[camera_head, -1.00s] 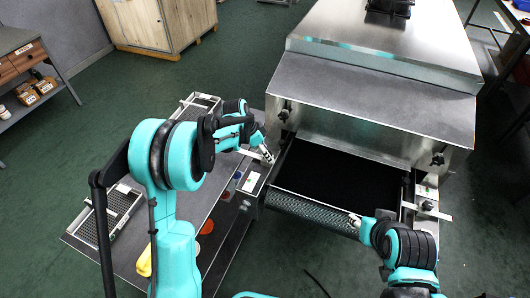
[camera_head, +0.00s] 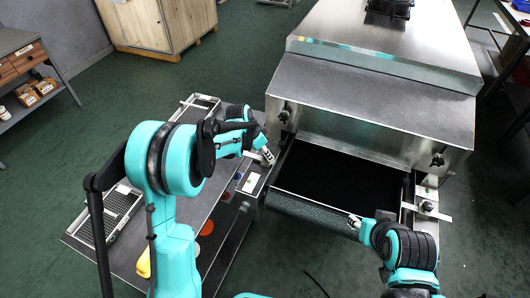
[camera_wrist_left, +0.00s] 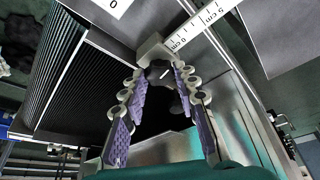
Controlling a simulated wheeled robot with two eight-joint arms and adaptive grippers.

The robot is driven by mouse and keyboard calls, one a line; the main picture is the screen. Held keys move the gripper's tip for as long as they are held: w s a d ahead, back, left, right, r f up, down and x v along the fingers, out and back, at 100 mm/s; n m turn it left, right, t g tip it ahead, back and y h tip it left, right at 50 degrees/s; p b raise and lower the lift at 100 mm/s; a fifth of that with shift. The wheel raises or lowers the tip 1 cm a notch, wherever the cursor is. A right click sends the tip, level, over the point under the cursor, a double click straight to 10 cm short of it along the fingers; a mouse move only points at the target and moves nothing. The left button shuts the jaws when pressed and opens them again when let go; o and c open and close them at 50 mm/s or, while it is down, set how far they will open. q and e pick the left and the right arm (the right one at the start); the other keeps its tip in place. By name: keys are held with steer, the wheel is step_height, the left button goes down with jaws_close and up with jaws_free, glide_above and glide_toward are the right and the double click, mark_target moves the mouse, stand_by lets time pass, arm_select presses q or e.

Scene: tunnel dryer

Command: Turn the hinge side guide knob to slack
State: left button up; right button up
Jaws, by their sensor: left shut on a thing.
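My left gripper (camera_head: 267,156) is at the left side of the dryer's open mouth. In the left wrist view my left gripper (camera_wrist_left: 160,75) has its two purple-padded fingers closed around a dark knob (camera_wrist_left: 157,72) with a short white mark. Most of the knob is hidden by the fingers. Beside it are a grey block (camera_wrist_left: 152,48) and a white centimetre scale (camera_wrist_left: 198,30). In the head view this knob is hidden behind the gripper. My right gripper (camera_head: 354,220) is at the belt's front edge, too small to tell its opening.
The dark belt (camera_head: 340,180) runs into the steel dryer (camera_head: 375,95). Another black knob (camera_head: 428,206) sits on the right side guide. Two more black knobs are on the hood front (camera_head: 284,116). A grey cart (camera_head: 130,255) stands close on the left.

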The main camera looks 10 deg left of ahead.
arm_select(q)
steer(key=n, duration=0.1)
steer(key=n+y, duration=0.1)
steer(key=n, duration=0.2)
steer(key=shift+s+d+t, duration=0.15)
steer(key=shift+d+t, duration=0.1)
steer(key=shift+t, duration=0.15)
steer(key=n+y, duration=0.2)
steer(key=n, duration=0.2)
steer(key=shift+d, duration=0.15)
steer(key=n+y, duration=0.1)
steer(key=n, duration=0.2)
steer(key=shift+d+n, duration=0.15)
steer(key=shift+n, duration=0.15)
steer(key=shift+d+n+g+y, duration=0.15)
steer(key=shift+n+y, duration=0.25)
steer(key=shift+n, duration=0.55)
steer(key=shift+a+n+g+y, duration=0.15)
steer(key=shift+n+y, duration=0.25)
steer(key=shift+n, duration=0.55)
steer(key=shift+d, duration=0.1)
steer(key=o, duration=1.2)
steer(key=shift+c, duration=0.2)
steer(key=v, duration=1.2)
